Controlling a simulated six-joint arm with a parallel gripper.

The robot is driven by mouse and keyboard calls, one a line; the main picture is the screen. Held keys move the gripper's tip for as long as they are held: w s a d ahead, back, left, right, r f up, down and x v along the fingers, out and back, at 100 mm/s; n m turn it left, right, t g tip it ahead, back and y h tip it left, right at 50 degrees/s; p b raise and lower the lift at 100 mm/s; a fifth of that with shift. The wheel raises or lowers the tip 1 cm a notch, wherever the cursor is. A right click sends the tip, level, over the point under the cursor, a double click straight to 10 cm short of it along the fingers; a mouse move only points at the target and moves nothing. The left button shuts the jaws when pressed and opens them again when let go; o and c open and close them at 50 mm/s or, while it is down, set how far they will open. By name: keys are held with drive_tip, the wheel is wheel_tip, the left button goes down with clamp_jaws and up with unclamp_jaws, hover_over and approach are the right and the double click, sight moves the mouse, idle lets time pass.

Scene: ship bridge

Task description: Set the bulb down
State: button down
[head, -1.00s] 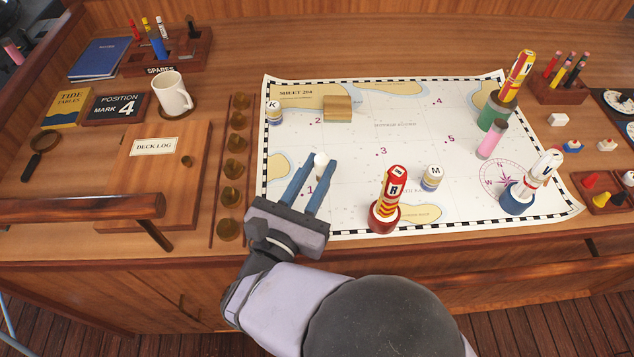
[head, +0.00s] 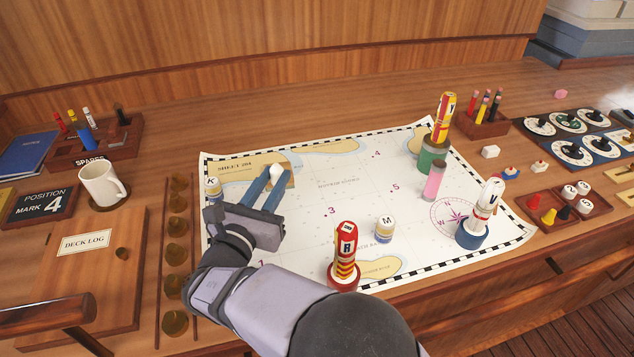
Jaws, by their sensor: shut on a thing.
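The bulb (head: 276,169), a small white rounded thing, is at the fingertips of my gripper (head: 275,176). My gripper is shut on it. The blue fingers reach up and right over the upper left of the chart (head: 330,212). The bulb appears over or just in front of this block. I cannot tell whether it touches the block.
A red R flare (head: 345,255) and an M pot (head: 384,229) stand to the right. Green (head: 432,153) and pink (head: 434,181) cylinders stand farther right. The chart's middle is clear.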

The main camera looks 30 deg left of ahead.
drive_tip(key=w+r+h+b, duration=0.15)
drive_tip(key=w+b, duration=0.25)
drive_tip(key=w, duration=1.3)
drive_tip(key=shift+m, duration=0.4)
drive_tip(key=shift+f+p, duration=1)
drive_tip(key=shift+f, duration=3.65)
drive_tip(key=shift+w+f, duration=0.1)
drive_tip(key=shift+f, duration=0.1)
drive_tip(key=c, duration=1.5)
unclamp_jaws()
drive_tip(key=shift+c, duration=0.2)
drive_tip(key=shift+r, duration=0.25)
